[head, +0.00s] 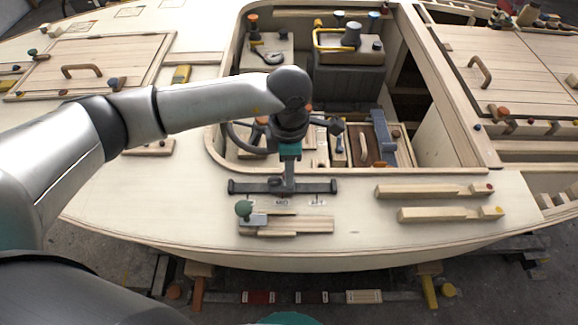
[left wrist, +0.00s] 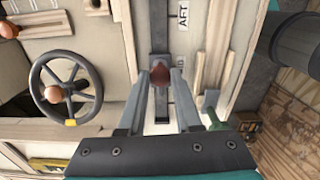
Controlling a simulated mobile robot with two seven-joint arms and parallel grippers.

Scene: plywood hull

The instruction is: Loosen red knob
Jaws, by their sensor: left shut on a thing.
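The red knob (left wrist: 160,75) sits between the two fingertips of my left gripper (left wrist: 160,78) in the left wrist view. The fingers are shut on it. Below it runs a dark slotted rail (left wrist: 160,38) on the pale deck, with a label reading AFT beside it. In the head view my left gripper (head: 288,172) points down at the middle of this rail (head: 250,187), just in front of the cockpit opening. The knob is hidden there by the gripper. My right gripper is not in view.
A green knob (head: 244,208) stands on a wooden block just in front of the rail. Two wooden bars (head: 430,190) (head: 445,214) lie to the right. A steering wheel (left wrist: 65,85) stands near the gripper. The cockpit rim (head: 440,165) borders the opening behind.

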